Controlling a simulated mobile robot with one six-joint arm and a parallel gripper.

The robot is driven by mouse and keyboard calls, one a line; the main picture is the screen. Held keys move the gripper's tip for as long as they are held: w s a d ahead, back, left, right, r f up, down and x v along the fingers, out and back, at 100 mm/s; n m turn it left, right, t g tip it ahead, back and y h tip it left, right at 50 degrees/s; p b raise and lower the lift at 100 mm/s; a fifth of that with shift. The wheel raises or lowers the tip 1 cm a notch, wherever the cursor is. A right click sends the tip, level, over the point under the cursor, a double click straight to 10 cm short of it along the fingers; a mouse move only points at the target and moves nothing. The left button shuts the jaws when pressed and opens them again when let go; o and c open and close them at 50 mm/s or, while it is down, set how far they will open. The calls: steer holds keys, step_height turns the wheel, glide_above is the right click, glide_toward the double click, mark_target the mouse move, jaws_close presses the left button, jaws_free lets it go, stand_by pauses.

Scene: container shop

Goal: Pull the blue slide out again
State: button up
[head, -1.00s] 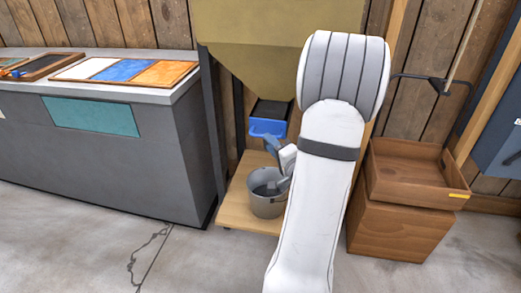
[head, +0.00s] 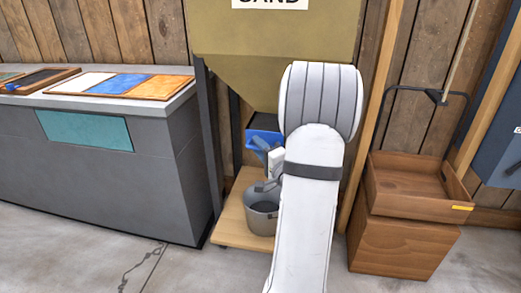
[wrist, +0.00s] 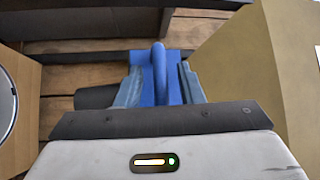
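The blue slide (head: 262,137) sits at the dark outlet under the sand hopper (head: 275,55). In the wrist view the slide (wrist: 158,60) is in the middle, with its upright blue handle bar toward me. My gripper (wrist: 160,88) has its two grey-blue fingers apart, one on each side of the bar, with the blue plate showing between them. I cannot tell whether either finger touches the bar. In the head view my gripper (head: 262,148) overlaps the slide's front, and my arm hides part of the hopper's right side.
A grey bucket (head: 262,213) stands on a low wooden shelf (head: 230,232) below the outlet. Dark hopper legs (head: 209,135) stand to the left. A grey counter (head: 100,170) is further left, and a brown wooden tray (head: 420,196) on a box is at right.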

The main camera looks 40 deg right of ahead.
steer(key=shift+c, duration=0.4)
jaws_close()
